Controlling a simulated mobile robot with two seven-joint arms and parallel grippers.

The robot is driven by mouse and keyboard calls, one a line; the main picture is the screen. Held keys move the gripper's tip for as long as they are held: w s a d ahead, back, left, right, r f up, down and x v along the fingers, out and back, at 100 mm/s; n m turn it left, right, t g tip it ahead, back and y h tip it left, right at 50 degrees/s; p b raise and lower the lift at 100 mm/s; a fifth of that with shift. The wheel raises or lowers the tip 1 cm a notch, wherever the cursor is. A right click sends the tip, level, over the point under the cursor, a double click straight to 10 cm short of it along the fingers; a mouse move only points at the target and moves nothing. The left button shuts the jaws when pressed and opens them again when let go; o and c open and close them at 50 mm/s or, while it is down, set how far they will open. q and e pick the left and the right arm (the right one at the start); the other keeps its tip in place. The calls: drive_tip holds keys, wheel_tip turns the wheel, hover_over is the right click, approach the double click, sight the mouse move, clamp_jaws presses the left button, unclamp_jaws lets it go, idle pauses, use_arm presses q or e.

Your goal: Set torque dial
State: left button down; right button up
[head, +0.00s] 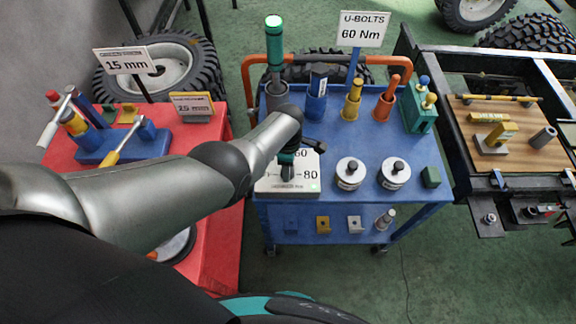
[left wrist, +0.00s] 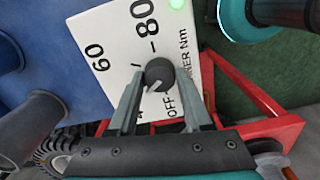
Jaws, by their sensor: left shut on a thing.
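The torque dial is a dark round knob (left wrist: 160,74) on a white panel (left wrist: 115,28) marked 60, 80 and OFF. The panel also shows on the blue cart in the head view (head: 307,165). My left gripper (head: 287,172) is over the panel, its two fingers on either side of the knob and shut on it, as the left wrist view (left wrist: 158,88) shows. A pale line lies on the knob; I cannot tell which mark it indicates. A green lamp (left wrist: 177,4) glows at the panel's edge. A sign (head: 362,29) reads U-BOLTS 60 Nm. My right gripper is out of view.
A red table (head: 225,215) stands left, with a 15 mm sign (head: 126,61). A wood-topped bench (head: 510,165) stands right.

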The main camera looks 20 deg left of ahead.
use_arm(q)
drive_tip(key=n, duration=0.5)
drive_tip(key=shift+a+n, duration=0.1)
drive_tip(key=shift+n, duration=0.3)
drive_tip(key=n, duration=0.4)
drive_tip(key=shift+n, duration=0.7)
drive_tip(key=shift+c, duration=1.7)
unclamp_jaws()
